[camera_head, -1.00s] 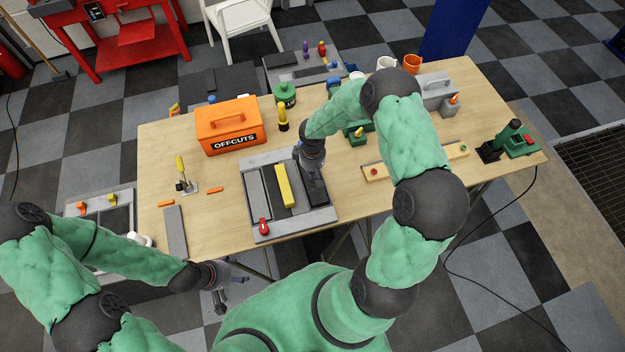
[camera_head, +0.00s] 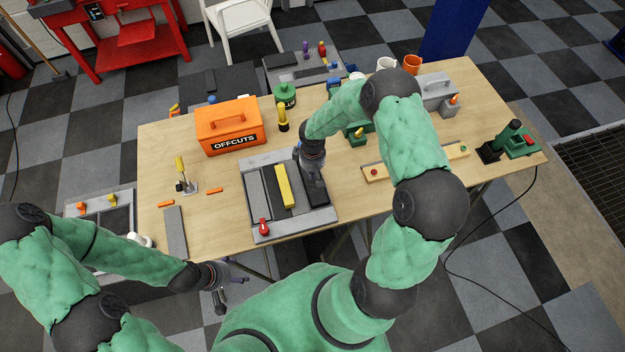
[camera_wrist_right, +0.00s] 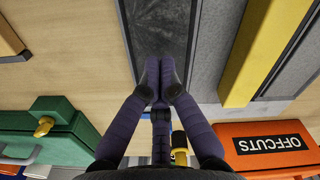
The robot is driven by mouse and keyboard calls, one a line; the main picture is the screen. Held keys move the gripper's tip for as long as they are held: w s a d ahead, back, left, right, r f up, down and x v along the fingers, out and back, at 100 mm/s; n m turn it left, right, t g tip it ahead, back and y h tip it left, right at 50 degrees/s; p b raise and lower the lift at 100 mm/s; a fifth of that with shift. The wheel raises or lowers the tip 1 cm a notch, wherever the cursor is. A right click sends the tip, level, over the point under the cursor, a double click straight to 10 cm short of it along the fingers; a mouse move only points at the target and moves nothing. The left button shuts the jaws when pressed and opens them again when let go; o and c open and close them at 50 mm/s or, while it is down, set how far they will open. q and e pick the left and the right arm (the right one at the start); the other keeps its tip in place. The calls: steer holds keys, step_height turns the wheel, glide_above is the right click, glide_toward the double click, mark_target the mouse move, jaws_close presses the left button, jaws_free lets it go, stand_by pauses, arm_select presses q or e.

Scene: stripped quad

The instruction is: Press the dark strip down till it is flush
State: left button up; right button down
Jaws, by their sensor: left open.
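The dark strip (camera_wrist_right: 160,28) runs lengthwise along the right side of a grey fixture (camera_head: 262,160) on the table. It also shows in the head view (camera_head: 319,196), partly covered by my right gripper. My right gripper (camera_wrist_right: 158,90) is shut and empty, pointing down with its fingertips over the strip, at or very near its surface. I cannot tell whether they touch, or whether the strip stands proud of the grey edges. A yellow bar (camera_head: 284,187) lies left of the strip in the head view. My left gripper (camera_head: 232,287) is open and empty, off the table's front edge.
The fixture has a red knob (camera_head: 264,227) at its front. An orange OFFCUTS box (camera_head: 230,125) stands behind it. A grey plate (camera_head: 175,230) lies at the left. A wooden strip with coloured knobs (camera_head: 377,174) lies to the right. The front right table area is clear.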

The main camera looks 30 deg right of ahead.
mark_target(313, 179)
steer(key=shift+f+b, duration=1.75)
steer(key=shift+b, duration=0.3)
stand_by(2.0)
steer(key=shift+s, duration=0.1)
steer(key=shift+r+p, duration=0.55)
steer(key=shift+r, duration=0.25)
steer(key=shift+r+p, duration=1.9)
steer(key=shift+r, duration=1.35)
